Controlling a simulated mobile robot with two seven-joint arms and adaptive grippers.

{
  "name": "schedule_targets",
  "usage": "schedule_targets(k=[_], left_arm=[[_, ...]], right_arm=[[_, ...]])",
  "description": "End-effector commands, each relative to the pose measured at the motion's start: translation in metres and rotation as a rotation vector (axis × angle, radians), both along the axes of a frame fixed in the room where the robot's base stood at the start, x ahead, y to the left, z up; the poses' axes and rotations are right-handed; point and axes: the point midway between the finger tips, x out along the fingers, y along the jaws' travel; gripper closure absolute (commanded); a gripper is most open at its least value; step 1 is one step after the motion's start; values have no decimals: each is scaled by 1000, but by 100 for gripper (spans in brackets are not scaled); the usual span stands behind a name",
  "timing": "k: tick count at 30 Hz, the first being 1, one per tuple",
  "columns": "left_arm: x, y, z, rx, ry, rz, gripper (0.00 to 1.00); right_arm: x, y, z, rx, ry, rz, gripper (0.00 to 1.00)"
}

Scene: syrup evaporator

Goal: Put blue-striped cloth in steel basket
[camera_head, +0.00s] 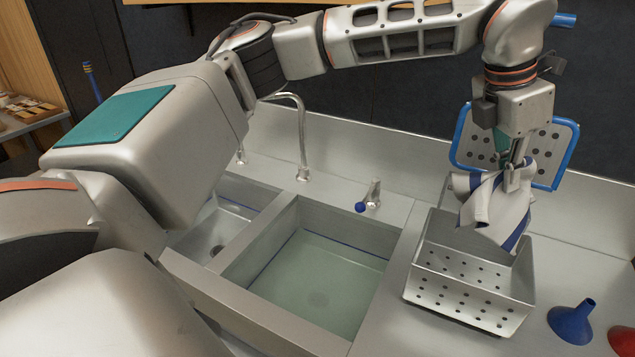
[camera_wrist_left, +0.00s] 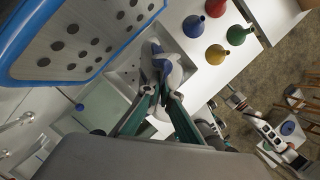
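The blue-striped cloth (camera_head: 496,207) is white with blue stripes and hangs bunched from my left gripper (camera_head: 514,176). The gripper is shut on it, pointing down over the steel basket (camera_head: 468,282). The cloth's lower end is at or just inside the basket's back right rim; I cannot tell whether it touches. The basket is a perforated metal box on the counter right of the sink. In the left wrist view the cloth (camera_wrist_left: 162,66) sits between the fingertips (camera_wrist_left: 160,98), with part of the basket (camera_wrist_left: 122,72) behind it. My right gripper is in neither view.
A blue-rimmed perforated panel (camera_head: 556,150) stands behind the gripper. A blue funnel (camera_head: 572,322) and a red one (camera_head: 625,340) stand right of the basket. A sink basin holding water (camera_head: 320,285) is to the left, with a tall faucet (camera_head: 301,140) behind.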

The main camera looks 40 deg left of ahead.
Motion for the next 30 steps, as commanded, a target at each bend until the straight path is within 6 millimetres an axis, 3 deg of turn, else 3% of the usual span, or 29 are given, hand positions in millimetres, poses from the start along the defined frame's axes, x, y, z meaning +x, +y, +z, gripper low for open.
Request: schedule_targets(k=[13, 20, 26, 30], left_arm=[[0, 0, -1, -1, -1, 1, 100], [0, 0, -22, 0, 0, 1, 100], [0, 0, -40, 0, 0, 1, 100], [0, 0, -53, 0, 0, 1, 100]], right_arm=[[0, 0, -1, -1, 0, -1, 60], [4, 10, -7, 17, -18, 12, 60], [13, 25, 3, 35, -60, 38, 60], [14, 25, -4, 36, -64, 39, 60]])
